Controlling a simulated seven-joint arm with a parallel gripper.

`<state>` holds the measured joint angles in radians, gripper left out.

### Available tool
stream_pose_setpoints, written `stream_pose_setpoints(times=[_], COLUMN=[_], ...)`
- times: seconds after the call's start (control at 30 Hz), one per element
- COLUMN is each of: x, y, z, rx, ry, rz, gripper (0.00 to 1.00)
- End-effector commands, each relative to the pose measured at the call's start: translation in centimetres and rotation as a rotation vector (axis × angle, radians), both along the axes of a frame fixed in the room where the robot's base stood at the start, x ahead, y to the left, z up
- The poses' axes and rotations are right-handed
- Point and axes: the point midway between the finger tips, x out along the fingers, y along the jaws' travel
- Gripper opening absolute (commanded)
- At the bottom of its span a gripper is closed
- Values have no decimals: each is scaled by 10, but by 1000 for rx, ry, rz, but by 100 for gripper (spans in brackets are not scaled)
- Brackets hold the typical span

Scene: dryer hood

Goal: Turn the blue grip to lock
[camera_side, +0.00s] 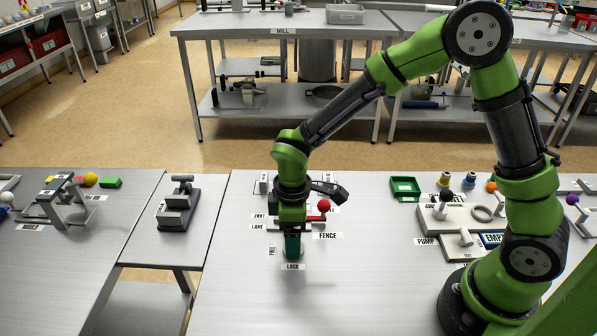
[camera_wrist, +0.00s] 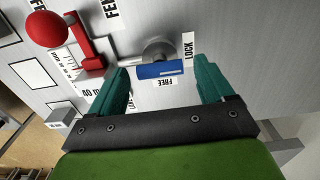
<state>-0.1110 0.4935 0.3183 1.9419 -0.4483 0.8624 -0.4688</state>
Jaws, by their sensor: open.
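The blue grip (camera_wrist: 160,70) shows in the wrist view as a short bar beside a round grey hub (camera_wrist: 158,49). The FREE label (camera_wrist: 165,82) lies along the grip's lower side, and the LOCK label (camera_wrist: 188,46) is by the right side of the hub. My gripper (camera_wrist: 162,76) is open, with one teal finger on each side of the grip and visible gaps to both. In the side view my gripper (camera_side: 292,246) points down just behind the LOCK label (camera_side: 292,267) and hides the grip. The FREE label (camera_side: 272,251) is to its left.
A red ball-topped lever (camera_wrist: 75,42) stands close to my left finger in the wrist view; its red ball (camera_side: 324,205) also shows in the side view. A FENCE label (camera_side: 328,236) lies nearby. A pump panel (camera_side: 437,225) is further right. The table front is clear.

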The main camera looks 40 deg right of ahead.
Motion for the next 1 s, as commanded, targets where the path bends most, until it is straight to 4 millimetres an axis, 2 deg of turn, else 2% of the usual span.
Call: stream_pose_setpoints(times=[0.17,0.5,0.7,0.83,1.0], x=[1,1,1,1,0], y=[0,0,0,1,0], z=[24,107,146,160,167], rx=[2,2,2,1,1], ry=[-7,-8,-6,-4,-2], rz=[-1,-1,1,1,1], gripper=[81,81,81,81,81])
